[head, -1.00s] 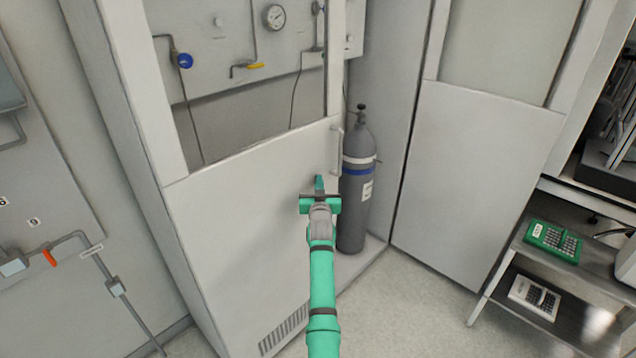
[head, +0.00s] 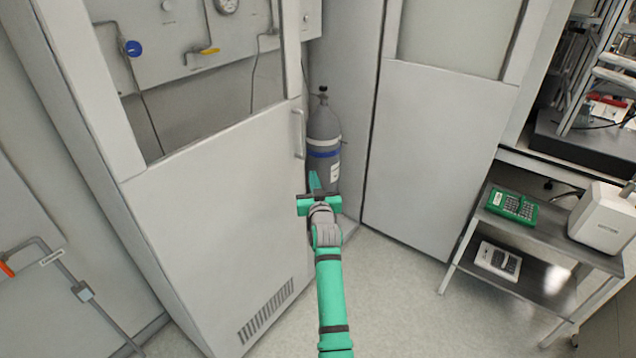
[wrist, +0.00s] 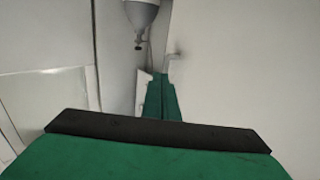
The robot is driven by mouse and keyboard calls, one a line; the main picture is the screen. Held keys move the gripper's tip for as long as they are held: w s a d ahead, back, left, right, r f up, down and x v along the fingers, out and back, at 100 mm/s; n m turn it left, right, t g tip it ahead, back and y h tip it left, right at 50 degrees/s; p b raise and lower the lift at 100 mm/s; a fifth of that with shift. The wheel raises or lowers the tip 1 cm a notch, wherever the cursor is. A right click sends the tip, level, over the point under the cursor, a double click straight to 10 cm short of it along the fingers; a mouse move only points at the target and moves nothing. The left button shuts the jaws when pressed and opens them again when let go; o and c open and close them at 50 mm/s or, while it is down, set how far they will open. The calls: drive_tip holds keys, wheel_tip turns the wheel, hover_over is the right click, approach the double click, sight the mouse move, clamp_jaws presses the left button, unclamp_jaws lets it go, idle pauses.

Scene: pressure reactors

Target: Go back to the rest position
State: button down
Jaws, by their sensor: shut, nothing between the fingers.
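My gripper (head: 315,183) is green with a dark band and sits at the end of my green arm, near the middle of the head view. Its fingers are together with nothing between them. In the wrist view the closed green fingers (wrist: 161,98) point away from the camera. In the head view the gripper overlaps the foot of the grey gas cylinder (head: 324,128); I cannot tell how far apart they are. The cylinder's lower end is partly hidden.
A white cabinet door (head: 215,200) with a handle (head: 299,134) stands left of my gripper. A white panel (head: 430,150) is on the right. Bare floor (head: 395,300) lies between.

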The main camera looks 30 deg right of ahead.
drive_tip(key=shift+s+d, duration=0.2)
drive_tip(key=shift+s, duration=0.65)
